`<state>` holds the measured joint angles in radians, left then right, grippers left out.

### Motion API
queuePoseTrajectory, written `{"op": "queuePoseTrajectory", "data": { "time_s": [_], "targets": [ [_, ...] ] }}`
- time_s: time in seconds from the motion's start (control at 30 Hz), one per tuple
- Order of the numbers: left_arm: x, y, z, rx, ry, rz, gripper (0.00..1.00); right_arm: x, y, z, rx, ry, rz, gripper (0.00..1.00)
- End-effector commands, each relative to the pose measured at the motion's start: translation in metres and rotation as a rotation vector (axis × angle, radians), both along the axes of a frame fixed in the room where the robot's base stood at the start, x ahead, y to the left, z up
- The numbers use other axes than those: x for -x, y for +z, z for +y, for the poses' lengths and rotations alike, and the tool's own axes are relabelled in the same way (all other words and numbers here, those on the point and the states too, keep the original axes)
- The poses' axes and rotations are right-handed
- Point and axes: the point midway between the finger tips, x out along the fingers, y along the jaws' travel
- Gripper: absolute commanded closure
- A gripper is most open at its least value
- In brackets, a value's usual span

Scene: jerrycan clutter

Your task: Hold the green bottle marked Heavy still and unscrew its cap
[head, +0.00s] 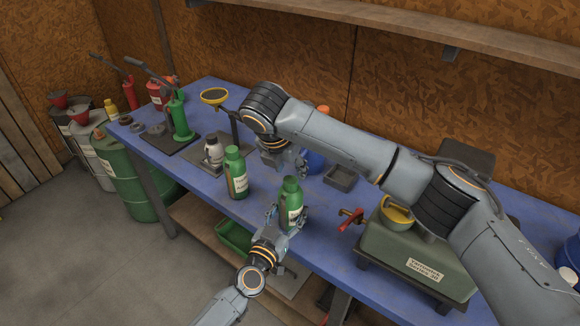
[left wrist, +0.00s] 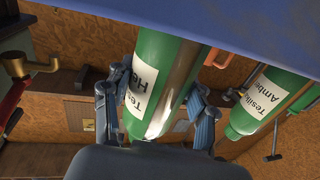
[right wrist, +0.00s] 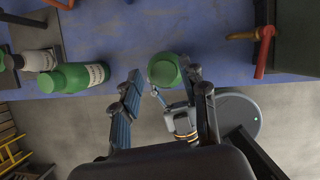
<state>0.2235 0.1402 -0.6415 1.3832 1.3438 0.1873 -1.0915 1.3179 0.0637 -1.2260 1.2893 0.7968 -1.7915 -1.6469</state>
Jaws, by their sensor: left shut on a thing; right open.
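The green Heavy bottle (head: 291,216) stands upright at the bench's front edge, its green cap (head: 291,183) on top. My left gripper (head: 287,213) is shut around its body from the front. In the left wrist view the bottle (left wrist: 160,70) sits between the fingers, its label partly hidden. My right gripper (head: 291,164) is open and empty, above and behind the bottle, partly hidden by its own arm. In the right wrist view the cap (right wrist: 164,68) shows between the open fingers; whether they touch it I cannot tell.
A second green bottle, marked Amber (head: 236,175), stands left of the held one; a grey-white bottle (head: 213,152) is farther left. A blue bottle (head: 314,160) and a grey tray (head: 342,177) are behind.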

Motion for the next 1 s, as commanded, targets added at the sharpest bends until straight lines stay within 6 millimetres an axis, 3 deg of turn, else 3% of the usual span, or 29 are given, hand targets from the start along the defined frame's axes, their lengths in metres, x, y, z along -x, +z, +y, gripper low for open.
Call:
{"op": "queuePoseTrajectory", "data": {
  "time_s": [0.2,0.37,0.6,1.0],
  "targets": [
    [0.0000,-0.0005,0.0003,0.000,0.001,0.001,0.86,-0.0010,0.0002,0.0027,0.000,-0.290,0.001,0.57],
    [0.0000,-0.0005,0.0004,0.000,0.001,0.001,0.86,-0.0015,0.0002,0.0023,0.000,-0.382,0.000,0.57],
    [0.0001,-0.0005,0.0004,0.000,0.001,0.001,0.86,-0.0023,-0.0001,0.0037,0.002,-0.655,0.003,0.57],
    [0.0000,-0.0005,0.0004,0.000,0.001,0.001,0.86,-0.0043,0.0004,0.0037,0.001,-0.903,0.001,0.57]
  ]
}}
